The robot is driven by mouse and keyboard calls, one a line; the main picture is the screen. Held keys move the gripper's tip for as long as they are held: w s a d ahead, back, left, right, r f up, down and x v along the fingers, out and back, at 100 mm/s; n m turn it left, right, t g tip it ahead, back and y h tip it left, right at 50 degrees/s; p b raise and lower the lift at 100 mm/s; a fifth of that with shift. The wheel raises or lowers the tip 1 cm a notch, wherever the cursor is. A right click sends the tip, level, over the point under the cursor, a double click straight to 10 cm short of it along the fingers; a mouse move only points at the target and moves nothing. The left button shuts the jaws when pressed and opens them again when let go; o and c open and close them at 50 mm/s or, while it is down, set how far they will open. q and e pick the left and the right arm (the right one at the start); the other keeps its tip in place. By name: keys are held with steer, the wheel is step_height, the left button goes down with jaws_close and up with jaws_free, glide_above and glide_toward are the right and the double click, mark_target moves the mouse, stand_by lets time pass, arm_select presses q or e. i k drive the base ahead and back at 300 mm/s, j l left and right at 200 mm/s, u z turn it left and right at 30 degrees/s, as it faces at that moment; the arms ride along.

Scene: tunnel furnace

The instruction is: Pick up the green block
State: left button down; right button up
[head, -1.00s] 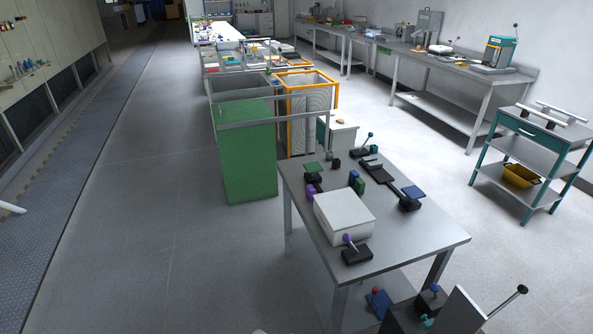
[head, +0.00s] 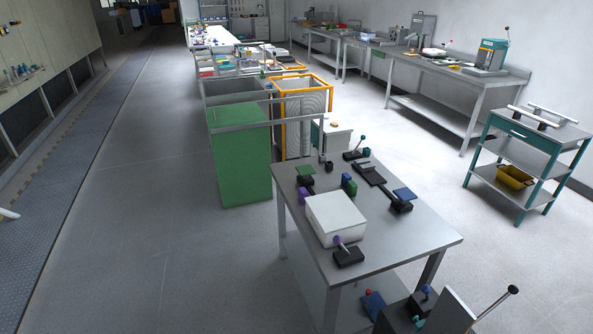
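A small green block (head: 352,188) stands on the grey metal table (head: 408,232) in front of me, right beside a blue block (head: 346,179). It is just behind the white box (head: 335,218), between that box and a long black fixture (head: 368,174). Neither of my grippers shows in the head view.
A tall green bin (head: 240,160) and an orange-framed bin (head: 302,84) stand behind the table. A trolley (head: 528,145) with a yellow tray (head: 515,176) stands at right. Lever devices (head: 420,305) sit low at the bottom right. Floor (head: 150,230) left of the table is clear.

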mark_target(352, 187)
steer(key=i+j+z, duration=0.25)
steer(key=i+j, duration=0.45)
steer(key=i, duration=0.3)
steer(key=i+j+z, duration=0.3)
steer(key=i+j, duration=0.75)
steer(key=i, duration=0.6)
